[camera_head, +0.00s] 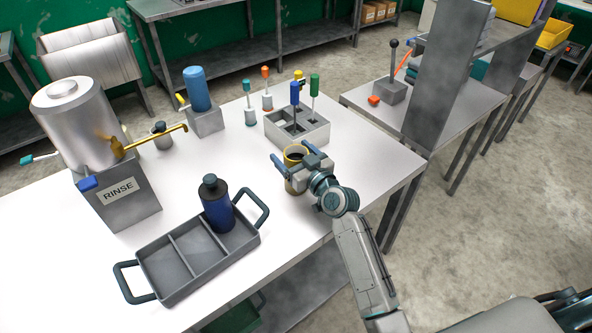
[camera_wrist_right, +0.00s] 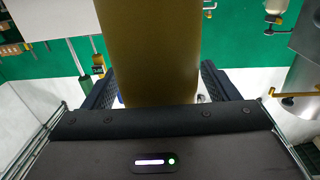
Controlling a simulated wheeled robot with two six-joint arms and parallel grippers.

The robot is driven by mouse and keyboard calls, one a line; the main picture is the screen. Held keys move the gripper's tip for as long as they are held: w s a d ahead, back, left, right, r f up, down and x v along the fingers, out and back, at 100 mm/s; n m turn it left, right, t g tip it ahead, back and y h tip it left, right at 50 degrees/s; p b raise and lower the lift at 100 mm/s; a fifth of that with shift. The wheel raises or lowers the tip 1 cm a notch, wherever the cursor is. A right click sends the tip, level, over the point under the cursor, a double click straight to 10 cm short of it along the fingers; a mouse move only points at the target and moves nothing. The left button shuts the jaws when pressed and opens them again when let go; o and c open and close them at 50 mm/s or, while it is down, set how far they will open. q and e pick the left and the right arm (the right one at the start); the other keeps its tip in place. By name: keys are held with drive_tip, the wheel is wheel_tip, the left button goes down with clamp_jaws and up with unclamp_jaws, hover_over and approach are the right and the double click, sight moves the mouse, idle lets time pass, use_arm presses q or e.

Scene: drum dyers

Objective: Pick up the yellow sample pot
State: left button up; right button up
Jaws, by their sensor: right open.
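The yellow sample pot (camera_head: 295,153) stands on the white table near its front right part, in front of the grey block with tools. Its rim shows yellow in the head view, and its lower body is partly hidden by my right gripper. My right gripper (camera_head: 302,166) is at the pot with its fingers around it. In the right wrist view the pot (camera_wrist_right: 150,50) fills the middle as a dull yellow-brown wall between the two dark fingers of the gripper (camera_wrist_right: 157,90). The fingers are open, one on each side. My left gripper is not in view.
A grey divided tray (camera_head: 165,270) with a dark blue bottle (camera_head: 217,205) stands left of the pot. A grey holder block (camera_head: 312,133) with upright tools is just behind it. A metal RINSE tank (camera_head: 75,125) stands at the left. Shelving uprights (camera_head: 447,80) rise at the right.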

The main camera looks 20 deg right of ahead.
drive_tip(key=shift+w+a+f, duration=0.1)
drive_tip(key=shift+w, duration=0.3)
drive_tip(key=c, duration=1.5)
drive_tip(key=shift+c, duration=0.2)
drive_tip(key=shift+r, duration=0.55)
drive_tip(key=s+a+r+b, duration=0.2)
drive_tip(key=s, duration=0.6)
drive_tip(key=s+a+r+b, duration=0.2)
drive_tip(key=s, duration=0.5)
drive_tip(key=shift+s+b, duration=0.3)
drive_tip(key=shift+s, duration=0.05)
